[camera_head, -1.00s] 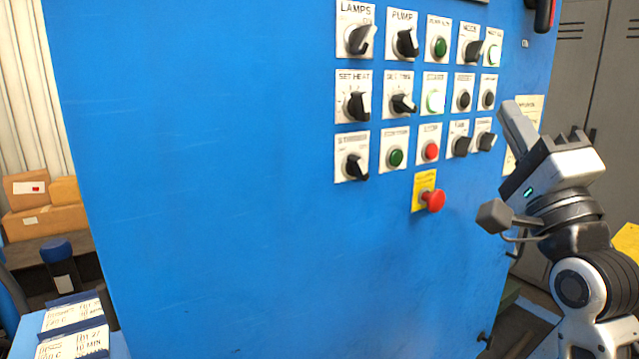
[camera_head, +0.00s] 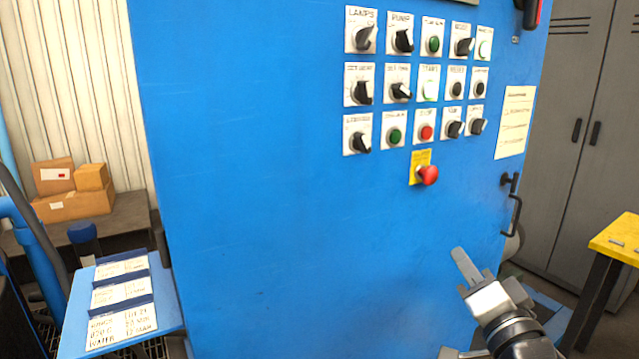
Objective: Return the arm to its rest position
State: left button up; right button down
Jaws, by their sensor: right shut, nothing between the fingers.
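My right gripper (camera_head: 468,272) is at the lower right of the head view, low in front of the blue control cabinet (camera_head: 260,200). Its fingers are together, pointing up and to the left, with nothing between them. It is below the rows of knobs and buttons and apart from them as far as I can see. Most of my right arm is below the picture's edge. My left gripper does not show.
The cabinet carries labelled knobs and buttons, with a red emergency button (camera_head: 428,175) below them. A cabinet handle (camera_head: 515,215) sticks out at right. A yellow table (camera_head: 617,240) stands far right. Cards lie on a blue stand (camera_head: 75,340) at left; boxes (camera_head: 72,205) sit behind.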

jog(key=s+a+f+n+g, duration=0.2)
jog(key=s+f+n+g, duration=0.15)
jog(key=f, duration=0.65)
jog(key=s+a+f+n+g, duration=0.15)
jog(key=s+f, duration=0.25)
jog(key=f, duration=0.5)
jog(key=s+a+f+n+g, duration=0.2)
jog(key=s+f+n+g, duration=0.3)
jog(key=s+f, duration=0.9)
jog(key=shift+s+a+f+n, duration=0.4)
jog(key=shift+f+n, duration=0.1)
jog(key=shift+f, duration=0.3)
